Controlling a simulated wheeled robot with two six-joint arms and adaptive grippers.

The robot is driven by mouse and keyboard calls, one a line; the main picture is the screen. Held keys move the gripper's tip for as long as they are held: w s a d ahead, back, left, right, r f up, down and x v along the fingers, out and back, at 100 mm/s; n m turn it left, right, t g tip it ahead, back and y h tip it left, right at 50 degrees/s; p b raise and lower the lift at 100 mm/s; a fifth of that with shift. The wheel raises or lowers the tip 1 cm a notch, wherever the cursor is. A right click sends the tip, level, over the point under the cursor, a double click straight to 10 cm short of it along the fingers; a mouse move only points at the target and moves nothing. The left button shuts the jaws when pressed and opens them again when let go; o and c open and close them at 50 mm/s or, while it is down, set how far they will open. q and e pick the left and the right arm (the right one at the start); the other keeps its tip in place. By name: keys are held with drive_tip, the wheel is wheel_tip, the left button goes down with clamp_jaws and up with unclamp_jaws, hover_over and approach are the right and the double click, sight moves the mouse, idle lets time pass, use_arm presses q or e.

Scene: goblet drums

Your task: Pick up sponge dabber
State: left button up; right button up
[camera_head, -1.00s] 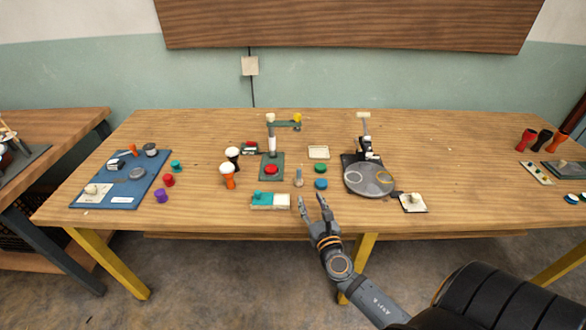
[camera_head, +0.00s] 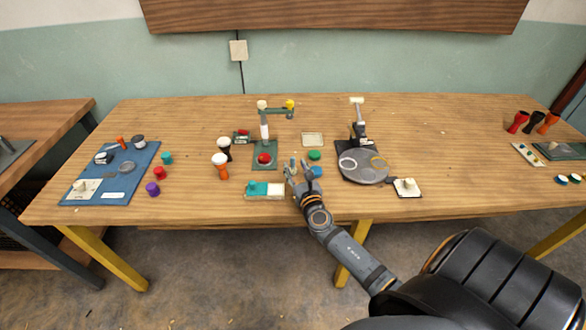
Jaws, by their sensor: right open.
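The sponge dabber (camera_head: 293,161) appears to be the small, slim, upright item near the middle of the table. It is mostly hidden behind my right gripper's fingers, so its contact with them is unclear. My right gripper (camera_head: 297,170) is open, reaching in from the front right, with its fingers pointing toward the back of the table around the dabber's place. My left gripper is not in view.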

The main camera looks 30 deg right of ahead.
sight(294, 164)
drive_tip(key=x, duration=0.3)
drive_tip(key=shift+w+f, duration=0.2)
drive_tip(key=shift+w, duration=0.05)
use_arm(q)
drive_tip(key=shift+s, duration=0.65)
use_arm(e)
drive_tip(key=shift+s, duration=0.1)
drive_tip(key=shift+r, duration=0.1)
drive_tip(key=shift+c, duration=1)
clamp_jaws()
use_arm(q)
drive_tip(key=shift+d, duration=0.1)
